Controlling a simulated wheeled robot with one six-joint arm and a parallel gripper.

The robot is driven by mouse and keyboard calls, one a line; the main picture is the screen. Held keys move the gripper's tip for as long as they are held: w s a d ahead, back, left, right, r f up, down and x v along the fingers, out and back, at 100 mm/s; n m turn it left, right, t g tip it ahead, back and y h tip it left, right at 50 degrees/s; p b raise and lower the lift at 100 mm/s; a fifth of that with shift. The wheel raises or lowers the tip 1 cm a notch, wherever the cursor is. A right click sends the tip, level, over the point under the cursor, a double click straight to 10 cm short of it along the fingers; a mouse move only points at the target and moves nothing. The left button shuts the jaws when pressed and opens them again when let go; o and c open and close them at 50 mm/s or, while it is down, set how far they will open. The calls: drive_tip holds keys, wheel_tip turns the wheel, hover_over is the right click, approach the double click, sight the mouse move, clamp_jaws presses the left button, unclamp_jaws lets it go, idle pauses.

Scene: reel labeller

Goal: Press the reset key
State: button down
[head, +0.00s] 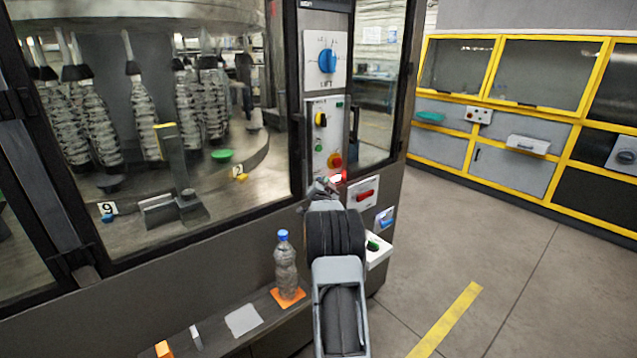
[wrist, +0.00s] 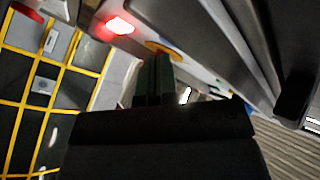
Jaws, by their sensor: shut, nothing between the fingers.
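The control panel (head: 323,135) is a pale column on the machine frame. It carries a blue rotary knob (head: 327,61), a yellow switch (head: 320,119), a small green button (head: 340,104) and a red mushroom button (head: 335,160) on a yellow ring. A red lit part (head: 338,178) glows just below; it also glows in the wrist view (wrist: 120,25). I cannot make out which control is the reset key. My gripper (head: 322,184) is shut and empty, at the panel's lower end. In the wrist view its fingers (wrist: 158,75) point toward the yellow ring (wrist: 163,47); contact cannot be told.
Below right are a red-handled switch (head: 364,195), a blue switch (head: 385,218) and a white box (head: 378,250) with a green button. A bottle (head: 285,262) stands on the ledge left of my arm. Glass doors enclose the machine.

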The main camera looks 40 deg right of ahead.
drive_tip(key=shift+w, duration=0.4)
idle(0.5)
drive_tip(key=shift+s+f+b, duration=0.1)
drive_tip(key=shift+s+b, duration=0.05)
drive_tip(key=shift+b, duration=0.35)
drive_tip(key=shift+s+b, duration=0.65)
drive_tip(key=shift+s, duration=0.05)
drive_tip(key=s+b, duration=0.2)
drive_tip(key=s, duration=0.1)
drive_tip(key=s+b, duration=0.2)
drive_tip(key=shift+a, duration=0.25)
